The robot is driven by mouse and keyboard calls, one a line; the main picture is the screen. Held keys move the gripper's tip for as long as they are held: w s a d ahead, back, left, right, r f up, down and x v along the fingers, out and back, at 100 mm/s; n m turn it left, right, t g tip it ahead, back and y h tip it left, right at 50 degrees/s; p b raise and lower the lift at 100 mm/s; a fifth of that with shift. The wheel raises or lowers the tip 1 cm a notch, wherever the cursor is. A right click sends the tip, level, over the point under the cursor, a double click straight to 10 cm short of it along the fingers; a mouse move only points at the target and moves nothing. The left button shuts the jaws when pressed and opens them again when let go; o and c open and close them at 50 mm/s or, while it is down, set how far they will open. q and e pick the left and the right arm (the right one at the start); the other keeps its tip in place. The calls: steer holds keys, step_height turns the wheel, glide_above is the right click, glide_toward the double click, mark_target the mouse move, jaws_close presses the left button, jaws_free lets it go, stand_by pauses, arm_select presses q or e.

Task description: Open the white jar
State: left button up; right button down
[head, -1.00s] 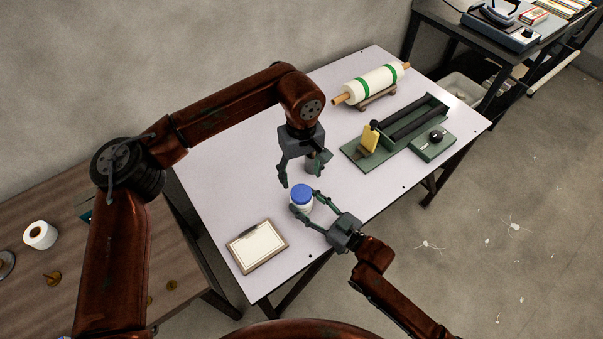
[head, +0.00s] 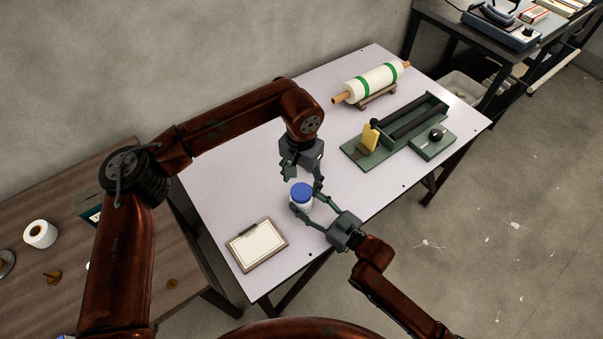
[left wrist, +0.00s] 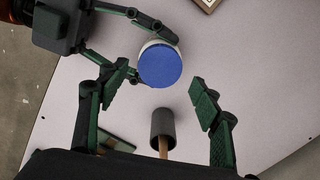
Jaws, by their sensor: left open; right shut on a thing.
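The white jar (head: 302,205) with a blue lid (head: 302,190) stands upright near the front edge of the pale table. My right gripper (head: 305,204) is shut on the jar's body from the front right. My left gripper (head: 302,179) is open and empty, pointing down just behind and above the lid. In the left wrist view the lid (left wrist: 160,66) lies ahead of the open left fingers (left wrist: 158,92), not between their tips. My right gripper's fingers (left wrist: 137,42) reach the jar from the upper left there.
A dark grey cylinder (left wrist: 162,128) with a wooden stick is below the lid in the left wrist view. A framed board (head: 257,245) lies left of the jar. A green tool stand (head: 400,130) and a white roll (head: 375,82) are farther back.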

mark_target(301, 191)
arm_select(q)
steer(key=shift+f, duration=1.85)
steer(key=shift+c, duration=0.2)
